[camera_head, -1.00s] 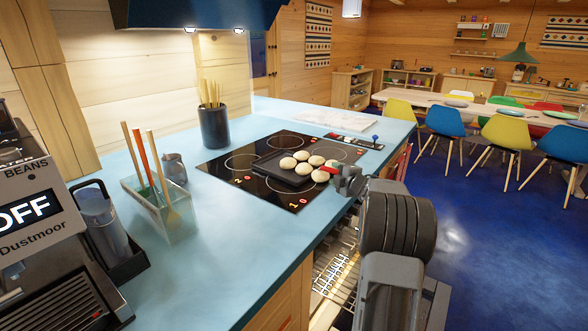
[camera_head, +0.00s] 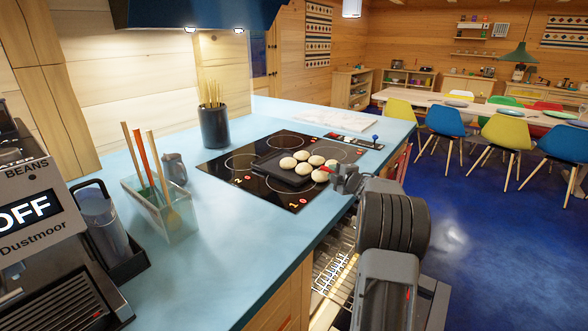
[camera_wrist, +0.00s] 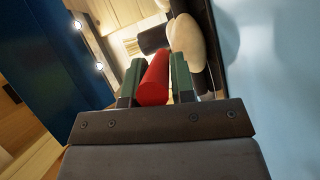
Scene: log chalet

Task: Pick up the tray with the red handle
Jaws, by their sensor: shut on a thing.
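The tray (camera_head: 266,166) is dark and flat and sits on the black cooktop, with several round pale buns (camera_head: 303,156) on it. Its red handle (camera_head: 325,169) points toward my arm. My gripper (camera_head: 338,174) is at the tray's near right side, shut on the red handle. In the wrist view the red handle (camera_wrist: 154,80) lies between the two green-padded fingers, and part of a pale bun (camera_wrist: 186,42) shows beyond it. Much of the handle is hidden by the gripper in the head view.
The black cooktop (camera_head: 222,168) is set in a blue counter (camera_head: 225,250). A dark pot of sticks (camera_head: 214,126) stands behind it. A clear utensil box (camera_head: 172,218) and a small grey jug (camera_head: 174,168) stand to the left. An open oven drawer or rack (camera_head: 332,275) is below the counter edge.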

